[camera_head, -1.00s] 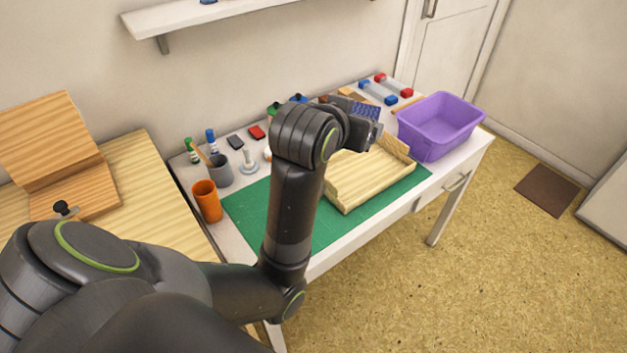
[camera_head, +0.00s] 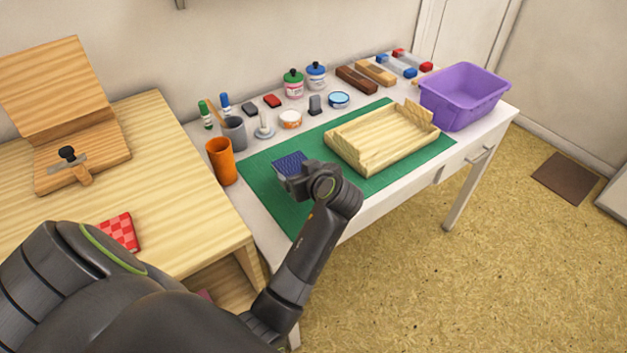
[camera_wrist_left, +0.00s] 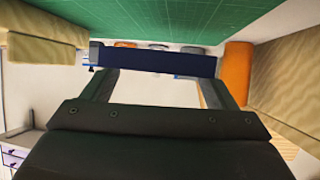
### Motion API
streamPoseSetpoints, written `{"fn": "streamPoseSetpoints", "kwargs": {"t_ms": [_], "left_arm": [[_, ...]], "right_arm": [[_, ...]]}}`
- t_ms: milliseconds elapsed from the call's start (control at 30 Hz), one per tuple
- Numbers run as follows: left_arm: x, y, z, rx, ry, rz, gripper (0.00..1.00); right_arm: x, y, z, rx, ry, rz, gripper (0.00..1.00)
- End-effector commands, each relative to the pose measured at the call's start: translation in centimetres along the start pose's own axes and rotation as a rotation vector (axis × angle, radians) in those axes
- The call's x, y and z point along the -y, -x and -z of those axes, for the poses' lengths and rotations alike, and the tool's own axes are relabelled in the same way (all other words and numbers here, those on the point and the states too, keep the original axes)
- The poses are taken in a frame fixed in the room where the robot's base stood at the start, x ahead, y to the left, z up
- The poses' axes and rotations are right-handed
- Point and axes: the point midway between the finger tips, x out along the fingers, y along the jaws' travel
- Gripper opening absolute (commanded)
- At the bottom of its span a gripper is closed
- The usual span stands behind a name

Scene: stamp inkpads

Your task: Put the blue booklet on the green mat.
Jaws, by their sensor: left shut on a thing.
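The blue booklet (camera_head: 288,163) is held over the left part of the green mat (camera_head: 270,212). My left gripper (camera_head: 294,179) is shut on the booklet's near edge. In the left wrist view the booklet (camera_wrist_left: 155,60) shows edge-on as a dark blue strip between the fingers (camera_wrist_left: 157,78). The green mat (camera_wrist_left: 165,18) is at the top of that view, with a gap to the booklet, so the booklet appears raised off the mat. The forearm hides part of the mat's near edge. My right gripper is not in view.
A wooden tray (camera_head: 375,158) stands on the mat's right part. An orange cup (camera_head: 221,163) and grey cup (camera_head: 234,135) stand left of the mat. Ink pots and stamps line the back. A purple bin (camera_head: 463,100) is at the right end.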

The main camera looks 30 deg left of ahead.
Motion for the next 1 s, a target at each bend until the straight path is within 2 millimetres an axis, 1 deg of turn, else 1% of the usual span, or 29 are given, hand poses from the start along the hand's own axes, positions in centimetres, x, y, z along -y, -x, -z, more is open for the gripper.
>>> {"fn": "streamPoseSetpoints", "kwargs": {"t_ms": [33, 233, 433, 633, 667, 700, 800, 1000], "left_arm": [[0.0, -0.3, -0.6, 0.000, -0.002, 0.000, 0.47], [0.0, -1.0, -2.0, 0.001, -0.002, -0.001, 0.47], [0.1, -2.3, -4.3, 0.002, -0.002, -0.001, 0.47], [0.0, -2.4, -4.5, 0.000, 0.001, -0.003, 0.47], [0.0, -2.4, -4.5, 0.001, 0.000, -0.003, 0.82], [0.0, -2.4, -4.5, 0.001, 0.000, -0.003, 0.88], [0.0, -2.4, -4.5, 0.001, 0.000, -0.003, 1.00], [0.0, -2.4, -4.5, 0.001, 0.000, -0.003, 1.00]], "right_arm": [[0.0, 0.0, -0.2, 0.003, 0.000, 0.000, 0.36], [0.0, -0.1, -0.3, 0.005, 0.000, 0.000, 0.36], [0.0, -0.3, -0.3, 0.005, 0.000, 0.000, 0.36], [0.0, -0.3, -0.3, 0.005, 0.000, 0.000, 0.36], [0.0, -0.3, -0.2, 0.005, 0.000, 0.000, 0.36], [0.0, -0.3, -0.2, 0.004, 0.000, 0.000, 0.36], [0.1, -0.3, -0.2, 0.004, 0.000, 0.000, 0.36], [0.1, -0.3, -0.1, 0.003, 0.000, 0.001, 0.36]]}}
